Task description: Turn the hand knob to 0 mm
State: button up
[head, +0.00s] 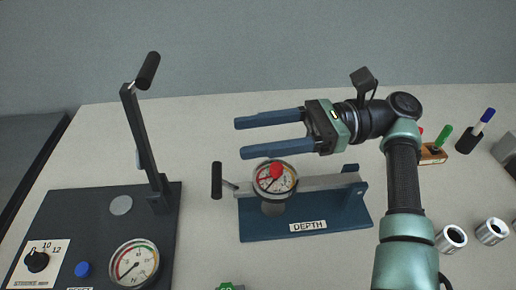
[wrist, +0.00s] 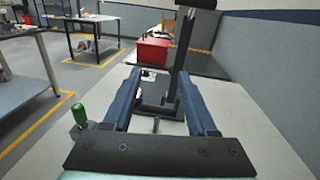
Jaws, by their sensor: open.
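The depth fixture is a blue base (head: 258,224) labelled DEPTH with a grey bar across it. A black hand knob (head: 216,180) on a short shaft sticks out at the fixture's left end. The gauge's exact reading is too small to tell. My gripper (head: 240,138) is open and empty, above and behind the fixture, with its fingers pointing left. In the wrist view my open gripper (wrist: 160,76) faces the lever press, with nothing between its fingers.
A lever press (head: 147,150) stands left on a dark base with a gauge (head: 134,263), a blue button (head: 82,269) and a black selector knob (head: 37,261). A red bin (wrist: 152,54) stands beyond the press.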

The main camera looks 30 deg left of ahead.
jog(key=shift+r, duration=1)
